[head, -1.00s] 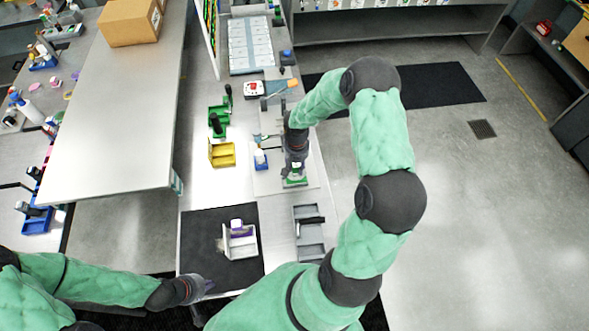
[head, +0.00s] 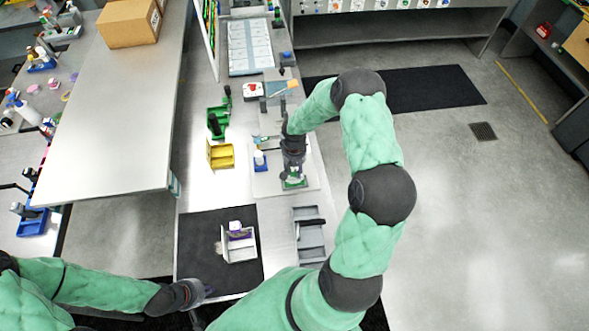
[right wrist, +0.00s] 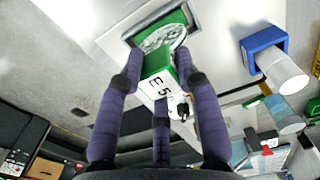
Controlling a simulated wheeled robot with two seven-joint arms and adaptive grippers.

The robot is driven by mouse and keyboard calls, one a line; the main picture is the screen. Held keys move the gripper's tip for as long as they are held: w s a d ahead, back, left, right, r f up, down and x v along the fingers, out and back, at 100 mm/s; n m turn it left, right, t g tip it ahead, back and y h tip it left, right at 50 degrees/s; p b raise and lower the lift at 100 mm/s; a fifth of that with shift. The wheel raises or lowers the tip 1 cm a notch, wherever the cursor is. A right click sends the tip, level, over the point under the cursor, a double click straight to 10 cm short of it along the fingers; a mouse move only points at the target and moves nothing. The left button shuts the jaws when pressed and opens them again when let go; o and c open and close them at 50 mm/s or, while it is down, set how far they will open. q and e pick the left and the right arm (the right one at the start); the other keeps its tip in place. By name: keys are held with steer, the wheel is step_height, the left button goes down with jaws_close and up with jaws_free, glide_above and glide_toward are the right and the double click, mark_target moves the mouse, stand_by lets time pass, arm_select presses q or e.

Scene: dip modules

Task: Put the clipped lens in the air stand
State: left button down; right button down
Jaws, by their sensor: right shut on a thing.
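My right gripper (head: 294,181) is over the pale mat on the narrow bench in the head view. In the right wrist view its purple fingers (right wrist: 158,72) are shut on a green block with a white "E 5" label (right wrist: 158,88). I cannot tell whether the block touches that base. Which fixture is the air stand is not clear. My left gripper (head: 204,291) is by the black mat, too small to read its opening.
A blue holder with a white cup (head: 260,160) stands left of my right gripper; it also shows in the right wrist view (right wrist: 265,48). A yellow holder (head: 221,156), a green holder (head: 218,121) and a grey tray (head: 309,238) are nearby. A white rack (head: 240,248) sits on the black mat.

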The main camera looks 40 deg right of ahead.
arm_select(q)
steer(key=shift+f, duration=0.1)
arm_select(e)
steer(key=c, duration=0.9)
jaws_free()
steer(key=shift+f, duration=0.1)
steer(key=shift+o, duration=0.2)
arm_select(q)
steer(key=shift+r+p, duration=0.3)
arm_select(e)
steer(key=shift+r, duration=0.25)
arm_select(q)
steer(key=shift+f+b, duration=0.95)
arm_select(e)
step_height(320, 180, up, 12)
